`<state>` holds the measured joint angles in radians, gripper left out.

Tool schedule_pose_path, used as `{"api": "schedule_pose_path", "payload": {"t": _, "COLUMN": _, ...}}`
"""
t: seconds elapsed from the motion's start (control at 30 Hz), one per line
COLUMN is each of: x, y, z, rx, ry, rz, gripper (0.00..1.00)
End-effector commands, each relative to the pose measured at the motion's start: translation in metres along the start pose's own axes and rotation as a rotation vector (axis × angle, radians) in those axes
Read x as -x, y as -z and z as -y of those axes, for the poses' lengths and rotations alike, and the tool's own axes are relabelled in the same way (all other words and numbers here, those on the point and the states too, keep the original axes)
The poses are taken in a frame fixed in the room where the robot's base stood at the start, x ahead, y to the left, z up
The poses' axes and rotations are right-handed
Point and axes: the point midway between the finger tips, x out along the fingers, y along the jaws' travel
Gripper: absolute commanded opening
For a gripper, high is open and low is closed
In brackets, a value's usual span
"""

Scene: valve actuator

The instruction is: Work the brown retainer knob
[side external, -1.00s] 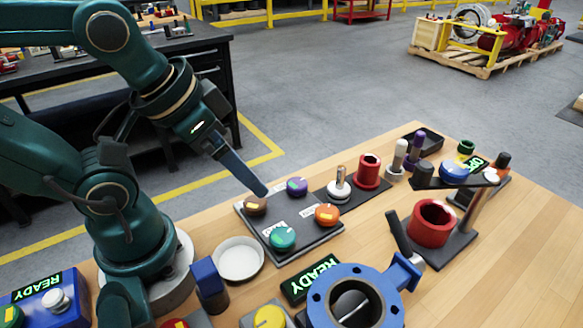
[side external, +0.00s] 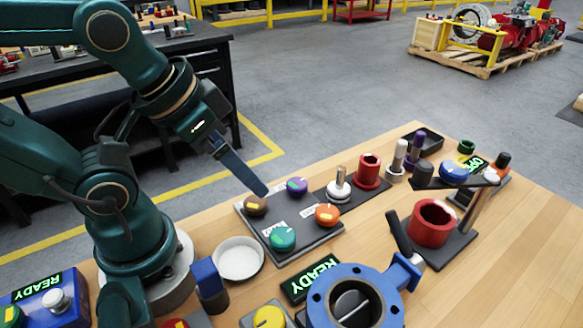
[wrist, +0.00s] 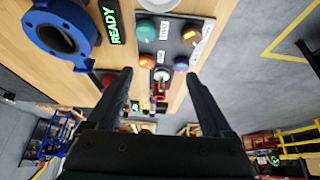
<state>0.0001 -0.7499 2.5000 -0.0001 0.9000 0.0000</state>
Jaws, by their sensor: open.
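The brown retainer knob (side external: 255,205) sits at the back left corner of a dark panel (side external: 300,242). It carries a small yellow mark. My gripper (side external: 264,192) points down, its fingertips just above and beside this knob; I cannot tell whether they touch it. In the wrist view the brown knob (wrist: 191,35) lies beyond the fingertips, toward the right finger. My gripper (wrist: 159,73) is open there, with nothing held between its two dark fingers.
On the same panel are a purple knob (side external: 297,186), a green knob (side external: 282,238) and an orange knob (side external: 326,215). A white round dish (side external: 239,259), a blue flanged valve (side external: 385,290) and a red cylinder (side external: 368,171) stand nearby.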

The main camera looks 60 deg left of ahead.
Motion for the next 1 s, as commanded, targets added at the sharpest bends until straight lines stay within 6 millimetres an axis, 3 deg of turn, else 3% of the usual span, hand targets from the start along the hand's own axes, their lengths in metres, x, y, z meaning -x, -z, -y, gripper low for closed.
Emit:
{"api": "schedule_pose_path", "payload": {"t": 0.47, "x": 0.000, "y": 0.000, "z": 0.000, "rx": 0.005, "ry": 0.000, "rz": 0.000, "gripper": 0.85}}
{"api": "schedule_pose_path", "payload": {"t": 0.63, "x": 0.000, "y": 0.010, "z": 0.002, "rx": 0.115, "ry": 0.004, "rz": 0.001, "gripper": 0.85}}
{"api": "schedule_pose_path", "payload": {"t": 0.77, "x": -0.012, "y": 0.018, "z": 0.010, "rx": 0.247, "ry": 0.031, "rz": 0.072, "gripper": 0.85}}
{"api": "schedule_pose_path", "payload": {"t": 1.0, "x": -0.050, "y": 0.024, "z": 0.036, "rx": 0.511, "ry": 0.109, "rz": 0.261, "gripper": 0.85}}
